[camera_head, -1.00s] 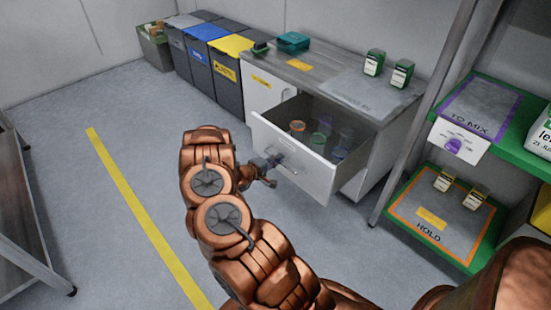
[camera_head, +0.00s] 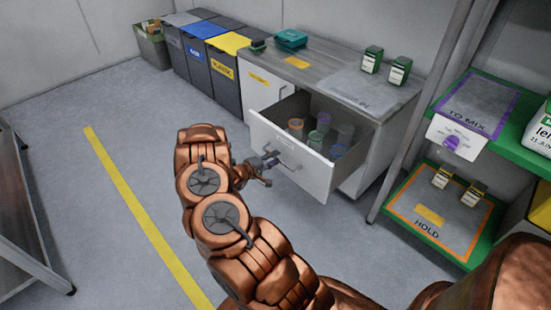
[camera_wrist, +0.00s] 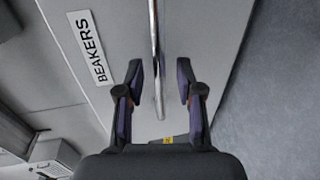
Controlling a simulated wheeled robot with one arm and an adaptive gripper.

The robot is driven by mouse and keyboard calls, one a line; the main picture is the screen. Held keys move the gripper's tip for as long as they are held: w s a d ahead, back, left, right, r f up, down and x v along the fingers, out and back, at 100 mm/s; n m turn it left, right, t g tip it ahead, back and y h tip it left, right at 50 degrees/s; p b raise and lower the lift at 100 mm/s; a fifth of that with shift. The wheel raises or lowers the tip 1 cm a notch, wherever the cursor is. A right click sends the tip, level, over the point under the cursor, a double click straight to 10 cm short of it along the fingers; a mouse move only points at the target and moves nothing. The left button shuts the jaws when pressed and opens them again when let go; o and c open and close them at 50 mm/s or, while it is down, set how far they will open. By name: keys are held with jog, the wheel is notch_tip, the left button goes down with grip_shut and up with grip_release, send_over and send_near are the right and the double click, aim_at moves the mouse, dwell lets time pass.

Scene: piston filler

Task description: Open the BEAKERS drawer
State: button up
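The BEAKERS drawer (camera_head: 310,172) is pulled out of the bench, with several coloured and clear beakers (camera_head: 316,140) inside. Its front carries a BEAKERS label, which reads clearly in the wrist view (camera_wrist: 90,48). A metal bar handle (camera_wrist: 157,70) runs along the drawer front. My gripper (camera_head: 266,166) is at the left part of the handle in the head view. In the wrist view my gripper (camera_wrist: 160,90) is open, with one finger on each side of the handle bar and a gap on both sides.
The grey bench top (camera_head: 315,75) holds two green-capped containers and a teal box. Bins (camera_head: 225,75) stand to its left. A green shelf rack (camera_head: 445,225) stands right of the drawer. The floor left of the drawer is clear, with a yellow line (camera_head: 140,210).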

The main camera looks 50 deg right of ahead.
jog(key=v, duration=1)
jog(key=shift+a, duration=0.4)
jog(key=shift+r, duration=0.1)
